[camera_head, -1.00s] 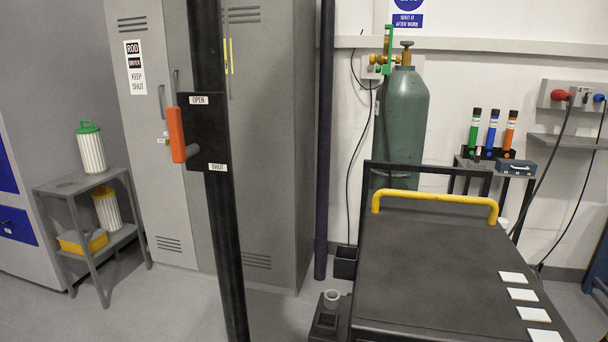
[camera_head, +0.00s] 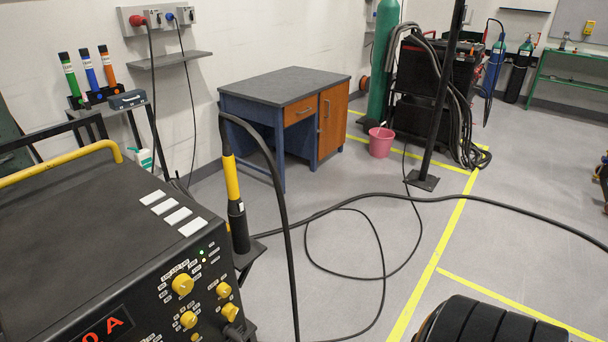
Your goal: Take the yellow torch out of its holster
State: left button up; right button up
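The yellow torch (camera_head: 231,178) stands upright at the right side of the black welding machine. Its lower end sits in a dark holster (camera_head: 238,226), and a black cable arches from its top down to the floor. How deep it sits in the holster I cannot tell. Neither of my grippers shows in the head view.
The black machine (camera_head: 95,235) with yellow knobs and a yellow handle fills the lower left. A blue desk (camera_head: 290,88) stands behind the torch. Cable loops (camera_head: 380,240) lie on the floor. A pink bucket (camera_head: 381,142) and a black post (camera_head: 436,110) stand farther right.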

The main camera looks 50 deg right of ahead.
aim_at(234, 199)
jog(key=z, duration=1.05)
jog(key=u, duration=0.45)
jog(key=i+l+u, duration=0.15)
jog(key=l+u, duration=0.25)
jog(key=l, duration=0.3)
jog(key=l+u, duration=0.35)
jog(key=l, duration=0.3)
